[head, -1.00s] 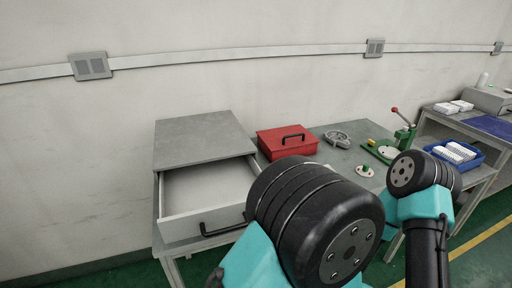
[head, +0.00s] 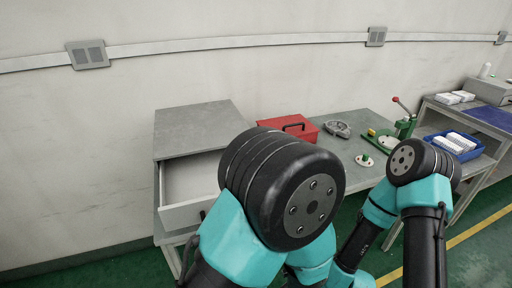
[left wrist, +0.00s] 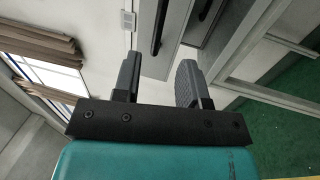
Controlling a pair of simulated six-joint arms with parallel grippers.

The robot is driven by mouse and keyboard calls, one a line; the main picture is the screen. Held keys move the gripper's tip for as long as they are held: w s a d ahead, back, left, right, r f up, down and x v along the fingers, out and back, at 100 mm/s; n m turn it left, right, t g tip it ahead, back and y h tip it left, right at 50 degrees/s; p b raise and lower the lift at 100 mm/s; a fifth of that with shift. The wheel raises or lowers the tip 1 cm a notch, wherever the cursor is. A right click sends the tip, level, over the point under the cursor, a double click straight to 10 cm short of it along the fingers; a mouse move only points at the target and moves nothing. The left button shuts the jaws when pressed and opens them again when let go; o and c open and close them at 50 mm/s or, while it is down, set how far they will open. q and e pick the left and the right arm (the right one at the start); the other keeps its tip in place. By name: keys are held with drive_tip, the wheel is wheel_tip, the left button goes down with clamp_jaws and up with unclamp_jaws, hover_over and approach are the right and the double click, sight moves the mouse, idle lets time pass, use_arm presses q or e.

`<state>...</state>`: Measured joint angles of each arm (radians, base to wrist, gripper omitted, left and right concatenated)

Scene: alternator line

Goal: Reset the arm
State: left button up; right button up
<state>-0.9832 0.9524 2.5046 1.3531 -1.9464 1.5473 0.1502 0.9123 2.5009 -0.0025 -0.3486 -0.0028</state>
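My left gripper (left wrist: 158,80) shows in the left wrist view with its two dark fingers spread apart and nothing between their tips. Beyond the fingers is a grey drawer front with a black bar handle (left wrist: 160,28), apart from them as far as I can tell. In the head view my left arm's large black joint covers the middle, and the left fingers cannot be made out. My right arm comes in at the right, bent at its black joint; its gripper is out of view. The drawer (head: 188,211) of the grey cabinet (head: 200,130) stands open and looks empty.
A red toolbox (head: 287,128), a round grey metal part (head: 337,129) and a green hand press (head: 404,128) stand on the workbench. A blue bin (head: 455,147) with white parts is at its right end. The wall is behind; the green floor at lower left is clear.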

use_arm(q)
drive_tip(key=x, duration=1.1)
drive_tip(key=shift+w+a, duration=0.1)
drive_tip(key=shift+w, duration=0.15)
drive_tip(key=shift+w+a, duration=0.15)
drive_tip(key=shift+a, duration=0.05)
drive_tip(key=shift+w+d, duration=0.1)
drive_tip(key=shift+w, duration=0.1)
drive_tip(key=shift+s+d, duration=0.1)
drive_tip(key=shift+s, duration=0.05)
drive_tip(key=shift+s+d, duration=0.2)
drive_tip(key=shift+s, duration=0.3)
drive_tip(key=v, duration=0.9)
drive_tip(key=shift+s, duration=0.3)
drive_tip(key=shift+w, duration=0.1)
